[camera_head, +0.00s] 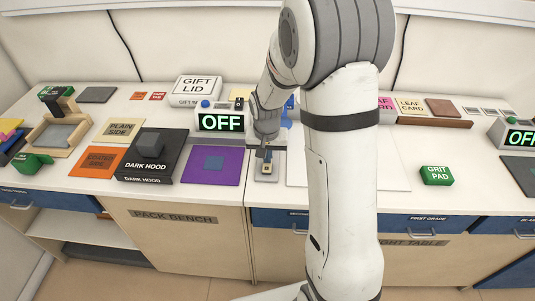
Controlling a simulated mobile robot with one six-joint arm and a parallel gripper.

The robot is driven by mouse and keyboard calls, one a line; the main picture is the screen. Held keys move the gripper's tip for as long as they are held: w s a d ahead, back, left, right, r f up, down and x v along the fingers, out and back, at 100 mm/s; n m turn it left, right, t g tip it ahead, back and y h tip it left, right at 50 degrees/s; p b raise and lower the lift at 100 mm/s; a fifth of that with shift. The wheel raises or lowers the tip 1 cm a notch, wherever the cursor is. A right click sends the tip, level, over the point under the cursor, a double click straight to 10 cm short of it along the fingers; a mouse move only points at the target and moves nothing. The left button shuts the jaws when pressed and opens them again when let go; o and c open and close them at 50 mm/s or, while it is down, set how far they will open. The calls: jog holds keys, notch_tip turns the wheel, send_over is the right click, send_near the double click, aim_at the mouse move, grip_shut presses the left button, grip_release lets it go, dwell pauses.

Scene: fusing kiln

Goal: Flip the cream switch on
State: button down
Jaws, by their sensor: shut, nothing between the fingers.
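A small pale switch plate (267,178) lies on the white bench near its front edge, with a small dark and yellowish part in its middle. It appears to be the cream switch; its lever position is too small to tell. My gripper (266,157) is shut and empty, pointing down right over the plate. The fingertips hide part of it, and I cannot tell whether they touch it. Behind and to the left, a display box (221,122) reads OFF in green letters.
A purple mat (212,177) with a blue square and a dark box labelled DARK HOOD (143,170) lie to the left. A white GIFT LID box (196,87) stands behind. A green GRIT PAD block (437,175) and another OFF display (521,137) are at right. My arm hides the middle.

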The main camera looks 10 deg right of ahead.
jog(key=shift+w+f, duration=0.1)
jog(key=shift+f, duration=0.05)
jog(key=shift+s, duration=0.2)
jog(key=shift+s+a, duration=0.25)
jog(key=shift+s, duration=0.4)
jog(key=shift+r, duration=0.65)
notch_tip(320, 180, up, 13)
jog(key=s+p, duration=0.1)
jog(key=s, duration=0.1)
jog(key=shift+a, duration=0.3)
jog(key=shift+f, duration=0.1)
